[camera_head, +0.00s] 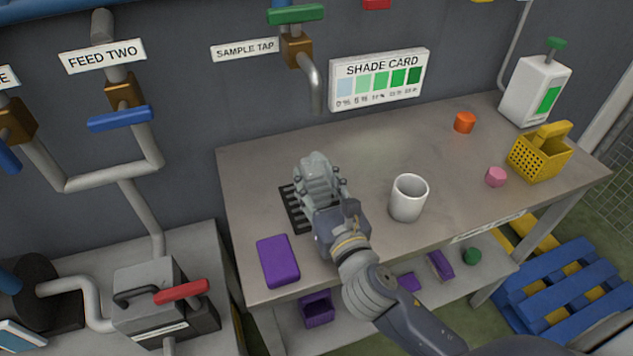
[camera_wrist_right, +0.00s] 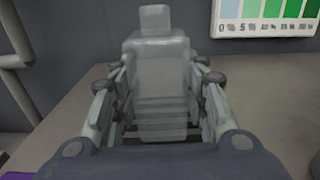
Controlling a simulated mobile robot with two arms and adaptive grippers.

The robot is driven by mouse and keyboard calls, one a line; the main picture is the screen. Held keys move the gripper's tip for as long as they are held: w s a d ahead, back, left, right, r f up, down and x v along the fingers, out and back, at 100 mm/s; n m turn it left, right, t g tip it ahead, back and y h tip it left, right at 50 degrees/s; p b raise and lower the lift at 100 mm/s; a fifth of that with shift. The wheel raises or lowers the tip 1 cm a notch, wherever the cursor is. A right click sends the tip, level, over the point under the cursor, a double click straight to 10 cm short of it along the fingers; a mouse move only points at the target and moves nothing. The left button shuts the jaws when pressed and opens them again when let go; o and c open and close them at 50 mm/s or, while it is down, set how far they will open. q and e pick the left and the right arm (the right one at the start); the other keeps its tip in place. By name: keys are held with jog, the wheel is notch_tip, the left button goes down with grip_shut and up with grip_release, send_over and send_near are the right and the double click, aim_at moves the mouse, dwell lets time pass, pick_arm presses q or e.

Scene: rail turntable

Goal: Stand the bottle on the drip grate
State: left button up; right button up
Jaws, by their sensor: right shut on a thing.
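My right gripper (camera_head: 320,187) is shut on a translucent grey bottle (camera_head: 315,163), with a finger on each side of its body. The bottle looks upright, and it fills the middle of the right wrist view (camera_wrist_right: 158,85) with its cap at the top. The dark slotted drip grate (camera_head: 292,212) lies on the table directly around and below the bottle, partly covered by the bottle and gripper. I cannot tell whether the bottle's base touches the grate. My left gripper is not in view.
A white mug (camera_head: 408,198) stands right of my gripper. A purple block (camera_head: 278,260) lies at the front left. The sample tap pipe (camera_head: 314,85) hangs behind the grate. An orange cup (camera_head: 464,122), pink object (camera_head: 496,176), yellow basket (camera_head: 535,158) and white jug (camera_head: 530,95) stand at right.

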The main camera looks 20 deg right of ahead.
jog(key=o, duration=1.1)
jog(key=shift+c, duration=0.2)
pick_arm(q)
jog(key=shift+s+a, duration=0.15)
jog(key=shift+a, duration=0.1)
pick_arm(e)
jog(key=s, duration=0.7)
jog(key=s+b, duration=0.1)
jog(key=s, duration=0.2)
jog(key=shift+s+d, duration=0.25)
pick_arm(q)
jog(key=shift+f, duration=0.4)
pick_arm(e)
jog(key=shift+s+r, duration=0.15)
jog(key=shift+s, duration=0.6)
